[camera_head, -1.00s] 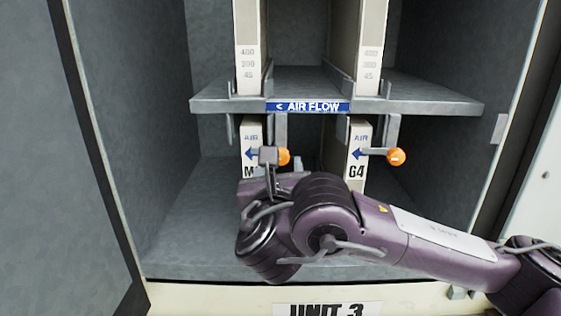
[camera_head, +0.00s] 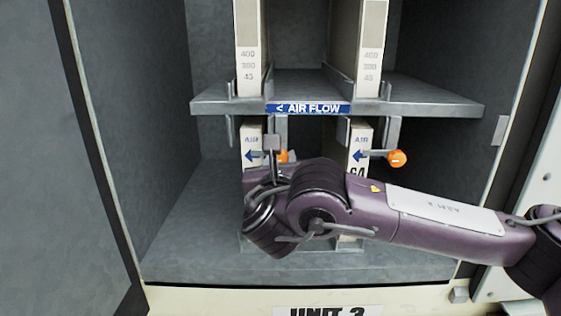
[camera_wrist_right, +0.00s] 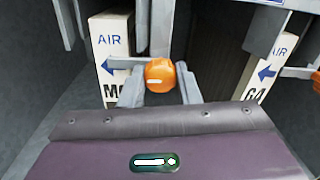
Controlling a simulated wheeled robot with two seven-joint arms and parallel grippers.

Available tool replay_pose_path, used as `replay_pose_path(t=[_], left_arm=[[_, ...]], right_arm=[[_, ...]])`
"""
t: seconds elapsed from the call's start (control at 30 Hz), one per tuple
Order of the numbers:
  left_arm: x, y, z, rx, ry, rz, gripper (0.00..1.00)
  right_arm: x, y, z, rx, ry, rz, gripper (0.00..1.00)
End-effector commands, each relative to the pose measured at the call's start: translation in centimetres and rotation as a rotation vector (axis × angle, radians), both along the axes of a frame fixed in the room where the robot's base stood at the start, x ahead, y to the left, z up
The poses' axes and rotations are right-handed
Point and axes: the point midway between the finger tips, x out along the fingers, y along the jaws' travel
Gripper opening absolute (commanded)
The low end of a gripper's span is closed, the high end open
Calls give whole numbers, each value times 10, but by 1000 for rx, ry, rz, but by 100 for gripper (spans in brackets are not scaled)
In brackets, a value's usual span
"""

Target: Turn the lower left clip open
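The lower left clip shows its orange knob (camera_head: 284,156) partly hidden behind my right gripper (camera_head: 272,145) in the head view. In the right wrist view the orange knob (camera_wrist_right: 160,75) sits between the two grey fingers of the right gripper (camera_wrist_right: 160,92), which stand apart with what looks like a small gap. The clip's grey bar (camera_wrist_right: 122,62) runs level from the knob to the left, across the face of the left lower filter (camera_wrist_right: 108,45). My left gripper is in neither view.
The lower right clip (camera_head: 397,158) has its orange knob at the right of its bar, before the G4 filter (camera_head: 358,135). The AIR FLOW shelf (camera_head: 430,95) lies just above both clips. Cabinet walls stand at both sides; the left lower bay floor (camera_head: 190,235) is bare.

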Motion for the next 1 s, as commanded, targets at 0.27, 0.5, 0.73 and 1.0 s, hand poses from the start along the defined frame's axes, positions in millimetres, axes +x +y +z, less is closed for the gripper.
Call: replay_pose_path(t=[0.27, 0.5, 0.73, 1.0], left_arm=[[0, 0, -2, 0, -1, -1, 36], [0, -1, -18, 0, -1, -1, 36], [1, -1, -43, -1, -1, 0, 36], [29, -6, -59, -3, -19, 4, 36]], right_arm=[[0, 0, -1, 11, -1, -1, 7], [0, 0, -5, 97, 1, -1, 7], [0, 0, -6, 275, 1, -1, 7], [0, 0, -5, 532, 1, 0, 7]])
